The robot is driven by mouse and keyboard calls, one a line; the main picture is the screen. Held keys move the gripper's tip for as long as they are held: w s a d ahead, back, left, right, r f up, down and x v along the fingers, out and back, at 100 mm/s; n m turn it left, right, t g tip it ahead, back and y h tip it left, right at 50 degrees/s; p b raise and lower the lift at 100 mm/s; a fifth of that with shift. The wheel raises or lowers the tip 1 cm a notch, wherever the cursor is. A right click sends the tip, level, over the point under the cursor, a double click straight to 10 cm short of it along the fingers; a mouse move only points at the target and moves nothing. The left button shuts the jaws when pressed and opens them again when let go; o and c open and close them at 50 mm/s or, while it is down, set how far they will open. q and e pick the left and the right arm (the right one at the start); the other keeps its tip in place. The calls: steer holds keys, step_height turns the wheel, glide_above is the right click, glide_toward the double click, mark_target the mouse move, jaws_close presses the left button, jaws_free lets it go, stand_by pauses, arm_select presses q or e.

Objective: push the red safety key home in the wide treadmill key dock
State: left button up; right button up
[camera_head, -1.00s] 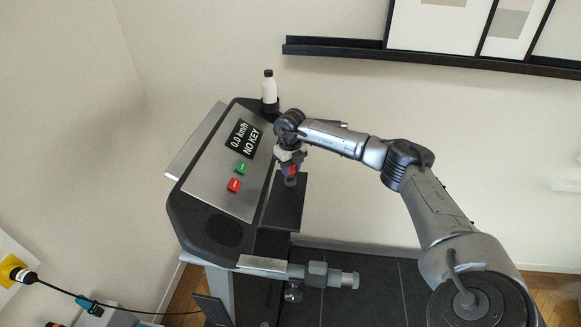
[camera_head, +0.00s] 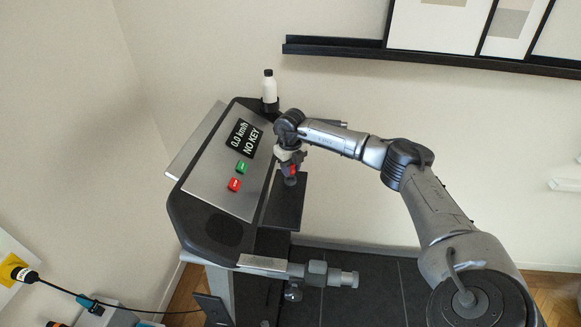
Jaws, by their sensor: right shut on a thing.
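The treadmill console (camera_head: 215,200) stands left of centre, with a display (camera_head: 245,138) reading "0.0 km/h NO KEY". My right gripper (camera_head: 291,172) is at the console's right side, over a dark shelf-like panel (camera_head: 285,205). It is shut on the red safety key (camera_head: 292,169), of which only a small red part shows between the fingers. The key dock cannot be made out; the gripper and wrist cover that area. Whether the key touches the dock cannot be told. My left gripper is not in view.
Green (camera_head: 241,167) and red (camera_head: 234,185) buttons sit on the console face. A white bottle (camera_head: 269,87) stands in a holder at its top. A grey handrail (camera_head: 300,271) crosses below. A cable (camera_head: 55,288) runs at lower left. A black wall shelf (camera_head: 430,58) is at upper right.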

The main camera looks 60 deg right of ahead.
steer(key=shift+f+b, duration=0.8)
steer(key=shift+f, duration=0.6)
steer(key=o, duration=1)
step_height(320, 180, up, 13)
steer(key=shift+f+b, duration=0.2)
steer(key=shift+b, duration=0.7)
steer(key=shift+r, duration=0.65)
